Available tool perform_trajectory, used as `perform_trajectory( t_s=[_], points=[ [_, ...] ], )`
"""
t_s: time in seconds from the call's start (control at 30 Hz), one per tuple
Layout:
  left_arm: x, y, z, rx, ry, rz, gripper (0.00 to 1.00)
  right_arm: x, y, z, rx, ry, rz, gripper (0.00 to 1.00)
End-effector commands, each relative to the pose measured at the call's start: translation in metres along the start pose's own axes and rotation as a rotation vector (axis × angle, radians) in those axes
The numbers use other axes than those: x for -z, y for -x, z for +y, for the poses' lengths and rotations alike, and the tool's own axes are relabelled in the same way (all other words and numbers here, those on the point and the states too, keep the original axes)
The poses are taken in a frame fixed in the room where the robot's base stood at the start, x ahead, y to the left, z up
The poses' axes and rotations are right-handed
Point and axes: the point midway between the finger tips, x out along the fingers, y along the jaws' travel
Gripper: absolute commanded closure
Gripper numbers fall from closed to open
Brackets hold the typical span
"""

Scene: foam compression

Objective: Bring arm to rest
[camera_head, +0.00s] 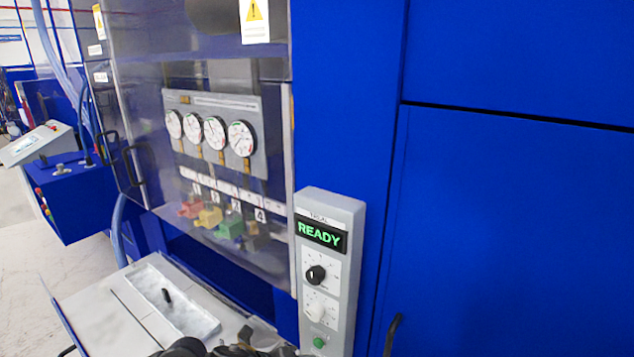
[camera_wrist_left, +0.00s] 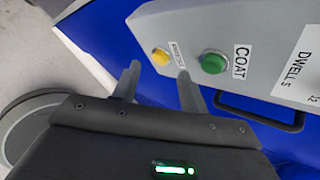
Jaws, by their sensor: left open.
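In the left wrist view my left gripper (camera_wrist_left: 159,71) is open and empty. Its two grey fingers are spread, pointing at a grey control panel (camera_wrist_left: 225,30). A yellow button (camera_wrist_left: 160,57) and a green button (camera_wrist_left: 214,62) labelled COAT lie just beyond the fingertips; I cannot tell whether anything touches. In the head view a grey control box (camera_head: 345,275) has a display (camera_head: 320,234) reading READY in green, a black knob (camera_head: 316,274), a pale knob (camera_head: 314,312) and a green button. Dark parts of my arm show at the bottom edge. My right gripper is not in view.
A blue cabinet (camera_head: 500,230) fills the right. A clear door (camera_head: 140,110) covers gauges (camera_head: 213,132) and coloured valve handles (camera_head: 208,217). A pale ledge with a shallow tray (camera_head: 203,326) lies below. A dark handle (camera_wrist_left: 262,112) sits beside the panel. Floor (camera_head: 45,265) is open at left.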

Motion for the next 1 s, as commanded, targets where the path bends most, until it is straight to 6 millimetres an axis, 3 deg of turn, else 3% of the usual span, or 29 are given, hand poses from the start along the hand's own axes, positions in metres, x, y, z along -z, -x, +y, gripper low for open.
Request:
perform_trajectory(
  t_s=[0.03,0.13,0.2,0.27,0.4,0.5,0.7,1.0],
  points=[
    [0.017,0.0,-0.007,0.031,0.156,-0.029,0.57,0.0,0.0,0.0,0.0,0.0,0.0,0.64],
    [0.033,0.01,-0.01,0.062,0.49,-0.11,0.57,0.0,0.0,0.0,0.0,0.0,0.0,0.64],
    [0.042,0.022,-0.001,0.066,0.749,-0.171,0.57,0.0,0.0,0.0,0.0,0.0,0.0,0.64],
    [0.049,0.035,0.015,0.054,0.981,-0.229,0.57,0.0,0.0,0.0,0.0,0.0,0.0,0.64],
    [0.075,0.074,0.069,-0.013,1.501,-0.38,0.57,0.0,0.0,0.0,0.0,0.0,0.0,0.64],
    [0.098,0.101,0.105,-0.072,1.784,-0.484,0.57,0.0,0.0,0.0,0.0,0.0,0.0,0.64],
    [0.142,0.147,0.157,-0.18,2.163,-0.661,0.57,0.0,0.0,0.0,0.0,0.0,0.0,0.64],
    [0.202,0.207,0.202,-0.316,2.523,-0.9,0.57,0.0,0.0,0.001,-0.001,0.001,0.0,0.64]
  ],
)
